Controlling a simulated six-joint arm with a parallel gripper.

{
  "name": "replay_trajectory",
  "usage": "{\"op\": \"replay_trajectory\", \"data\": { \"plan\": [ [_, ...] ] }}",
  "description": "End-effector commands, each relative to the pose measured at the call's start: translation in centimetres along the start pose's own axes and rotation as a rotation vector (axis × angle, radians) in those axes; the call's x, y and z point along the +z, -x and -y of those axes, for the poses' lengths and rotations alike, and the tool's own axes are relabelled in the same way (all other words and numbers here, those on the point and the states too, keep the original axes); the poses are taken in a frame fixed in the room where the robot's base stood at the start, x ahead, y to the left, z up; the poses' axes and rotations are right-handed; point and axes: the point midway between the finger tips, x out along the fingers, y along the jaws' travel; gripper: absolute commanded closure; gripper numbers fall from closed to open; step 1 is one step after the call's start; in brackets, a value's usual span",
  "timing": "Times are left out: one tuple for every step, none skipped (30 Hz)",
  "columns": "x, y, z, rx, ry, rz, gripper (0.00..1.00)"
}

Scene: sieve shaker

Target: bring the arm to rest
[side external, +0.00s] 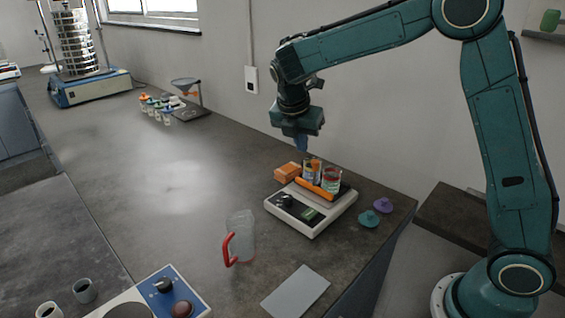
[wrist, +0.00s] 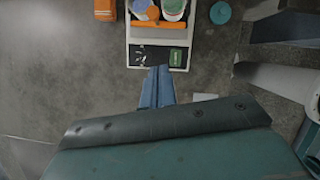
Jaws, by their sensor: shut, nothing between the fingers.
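My gripper (side external: 301,142) hangs from my teal arm above the back of the bench, pointing down over the area behind the balance. Its blue fingers are together and empty. In the wrist view my gripper (wrist: 160,72) shows as two blue fingers side by side, in front of the balance's near edge in that picture.
An orange box (side external: 288,172) sits beside the balance, with teal (side external: 369,219) and purple (side external: 383,205) lids to its right. A clear jug (side external: 241,236) with a red handle stands in front. The sieve shaker (side external: 92,88) is far left. The middle bench is clear.

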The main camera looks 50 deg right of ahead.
Motion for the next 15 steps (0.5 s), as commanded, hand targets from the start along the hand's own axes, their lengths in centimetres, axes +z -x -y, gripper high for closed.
{"op": "replay_trajectory", "data": {
  "plan": [
    [0.0, 0.1, 0.0, 0.0, 0.0, 0.0, 1.0],
    [0.0, 0.1, 0.0, 0.0, 0.0, 0.0, 1.0],
    [0.0, 0.1, 0.0, 0.001, -0.002, 0.0, 1.0],
    [0.0, 0.1, 0.1, 0.002, -0.005, -0.001, 1.0],
    [0.0, 0.2, 0.1, 0.003, -0.009, -0.001, 1.0],
    [0.1, 0.3, 0.2, 0.006, -0.018, -0.003, 1.0],
    [0.1, 0.5, 0.3, 0.009, -0.028, -0.004, 1.0],
    [0.1, 0.6, 0.5, 0.012, -0.039, -0.005, 1.0],
    [0.2, 0.9, 0.7, 0.017, -0.059, -0.008, 1.0],
    [0.2, 1.1, 0.9, 0.021, -0.076, -0.011, 1.0],
    [0.3, 1.4, 1.2, 0.026, -0.096, -0.014, 1.0],
    [0.4, 1.8, 1.6, 0.034, -0.127, -0.019, 1.0],
    [0.4, 2.1, 1.9, 0.041, -0.154, -0.024, 1.0],
    [0.5, 2.5, 2.3, 0.047, -0.183, -0.029, 1.0],
    [0.5, 3.0, 2.8, 0.057, -0.223, -0.037, 1.0]
  ]
}}
